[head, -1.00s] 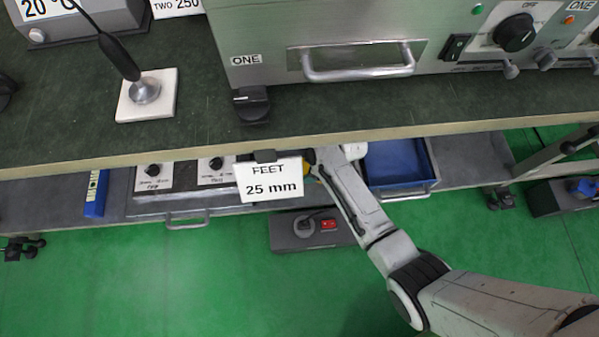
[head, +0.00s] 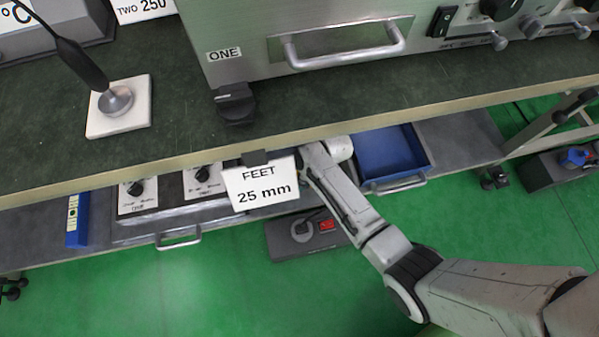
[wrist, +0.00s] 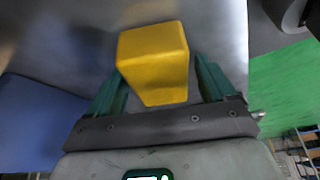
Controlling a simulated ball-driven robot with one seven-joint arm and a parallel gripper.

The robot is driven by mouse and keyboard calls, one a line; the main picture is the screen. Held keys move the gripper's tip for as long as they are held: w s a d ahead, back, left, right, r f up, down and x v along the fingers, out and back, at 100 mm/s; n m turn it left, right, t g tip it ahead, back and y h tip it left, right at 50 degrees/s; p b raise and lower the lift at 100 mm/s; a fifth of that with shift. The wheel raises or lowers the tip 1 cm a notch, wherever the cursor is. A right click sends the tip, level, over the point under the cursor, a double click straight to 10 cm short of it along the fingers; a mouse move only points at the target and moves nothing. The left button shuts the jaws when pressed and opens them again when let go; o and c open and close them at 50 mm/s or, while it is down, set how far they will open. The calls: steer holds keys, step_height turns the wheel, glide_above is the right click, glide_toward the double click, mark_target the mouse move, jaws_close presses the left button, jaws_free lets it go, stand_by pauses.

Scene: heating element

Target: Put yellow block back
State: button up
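The yellow block (wrist: 153,58) is at the upper middle of the wrist view, between the two green fingers of my gripper (wrist: 159,65). The left finger lies close along its left side, and a narrow gap shows between the block and the right finger. My gripper looks open around it. A grey surface is behind the block; whether the block rests on it I cannot tell. In the head view my arm (head: 345,195) reaches under the bench top, and its gripper and the block are hidden there behind the bench edge and the sign.
The bench top (head: 170,115) overhangs the lower shelf (head: 455,140). A "FEET 25 mm" sign (head: 262,185) hangs beside my arm. A blue tray (head: 390,150) and a control unit (head: 170,215) are on the shelf. A grey box with a red switch (head: 300,235) is on the floor.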

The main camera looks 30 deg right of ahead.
steer(key=shift+o, duration=0.2)
steer(key=shift+r, duration=0.25)
steer(key=p+v, duration=0.6)
steer(key=v, duration=0.6)
steer(key=shift+p, duration=0.3)
steer(key=shift+f, duration=0.1)
